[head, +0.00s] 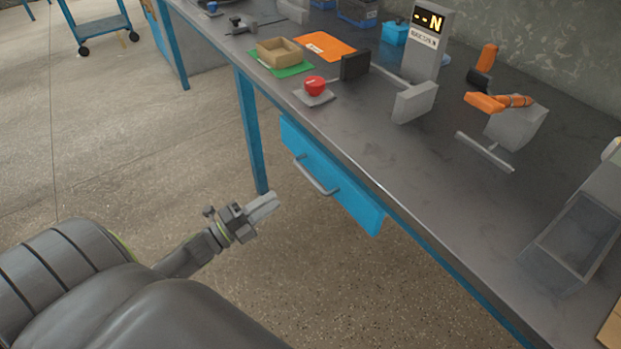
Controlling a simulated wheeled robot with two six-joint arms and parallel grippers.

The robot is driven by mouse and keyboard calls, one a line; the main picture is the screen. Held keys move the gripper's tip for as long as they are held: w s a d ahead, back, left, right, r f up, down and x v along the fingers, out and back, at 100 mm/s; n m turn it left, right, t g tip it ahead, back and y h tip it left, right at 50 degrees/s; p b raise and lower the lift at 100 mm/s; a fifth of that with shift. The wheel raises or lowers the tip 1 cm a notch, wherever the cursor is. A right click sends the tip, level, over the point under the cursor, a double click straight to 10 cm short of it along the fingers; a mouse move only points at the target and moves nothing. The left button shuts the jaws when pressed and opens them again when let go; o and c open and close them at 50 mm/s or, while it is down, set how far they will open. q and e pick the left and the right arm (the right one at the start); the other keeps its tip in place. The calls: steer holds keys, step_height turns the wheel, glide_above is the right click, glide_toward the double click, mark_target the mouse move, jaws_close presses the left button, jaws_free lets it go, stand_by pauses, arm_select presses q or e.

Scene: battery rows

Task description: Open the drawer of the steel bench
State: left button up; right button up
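The steel bench (345,150) runs diagonally from the upper left to the lower right, with a dark grey top and blue legs. Its blue drawer (350,199) hangs under the front edge, and it looks closed. A grey bar handle (314,178) is on the drawer front. My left gripper (272,200) is in front of the drawer, to the left of and a little below the handle in the picture, and apart from it. Its fingers look close together with nothing visible between them. My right gripper is not in view.
A red button (315,86) on a grey base, a wooden tray (280,51) on a green mat, a grey display post (428,45) and an orange device (486,102) stand on the bench. A blue cart (98,27) is far left. The floor before the drawer is clear.

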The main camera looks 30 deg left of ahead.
mark_target(309, 176)
arm_select(q)
steer(key=x, duration=1.2)
steer(key=shift+p, duration=0.35)
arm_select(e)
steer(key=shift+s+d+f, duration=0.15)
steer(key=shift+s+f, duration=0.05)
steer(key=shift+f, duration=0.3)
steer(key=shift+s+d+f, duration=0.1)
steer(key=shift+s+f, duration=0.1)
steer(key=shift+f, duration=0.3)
arm_select(q)
jaws_close()
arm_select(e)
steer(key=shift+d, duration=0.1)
